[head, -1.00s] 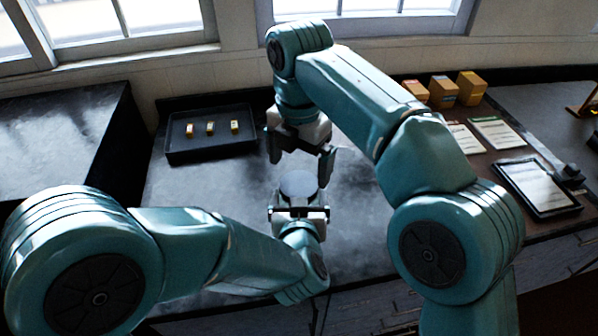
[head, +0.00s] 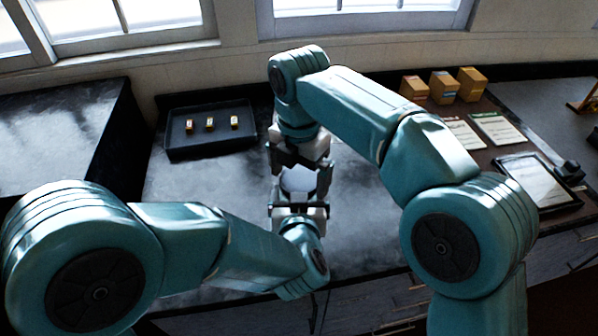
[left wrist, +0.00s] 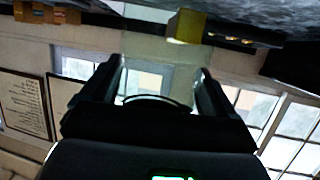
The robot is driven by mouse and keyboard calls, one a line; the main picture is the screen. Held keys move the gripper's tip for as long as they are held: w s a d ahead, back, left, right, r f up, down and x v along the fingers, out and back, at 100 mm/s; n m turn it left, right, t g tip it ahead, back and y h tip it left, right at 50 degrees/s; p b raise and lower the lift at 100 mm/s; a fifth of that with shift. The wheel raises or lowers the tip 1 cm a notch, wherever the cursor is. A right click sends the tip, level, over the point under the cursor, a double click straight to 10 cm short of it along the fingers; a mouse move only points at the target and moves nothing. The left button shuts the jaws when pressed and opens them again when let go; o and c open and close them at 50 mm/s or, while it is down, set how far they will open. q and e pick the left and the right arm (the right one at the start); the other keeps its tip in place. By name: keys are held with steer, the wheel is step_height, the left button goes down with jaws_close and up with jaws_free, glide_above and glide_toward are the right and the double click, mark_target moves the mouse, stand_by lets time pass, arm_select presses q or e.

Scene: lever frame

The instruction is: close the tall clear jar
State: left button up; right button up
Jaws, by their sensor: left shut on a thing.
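The tall clear jar shows from above in the head view as a pale round top (head: 298,181). Its see-through body (left wrist: 145,82) stands between the fingers in the left wrist view. My left gripper (head: 298,211) is shut on the jar from the near side. My right gripper (head: 299,174) points down from above, its fingers apart on either side of the jar's round top, with a small gap seeming to show. I cannot tell whether the pale disc is a lid or the jar's opening. My right wrist hides the space just behind it.
A black tray (head: 170,147) with several small yellow-brown items stands at the back left. Orange boxes (head: 443,87), papers (head: 496,127) and a tablet (head: 537,182) lie at the right. The dark worktop (head: 190,185) between is mostly clear.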

steer(key=shift+r, duration=2.25)
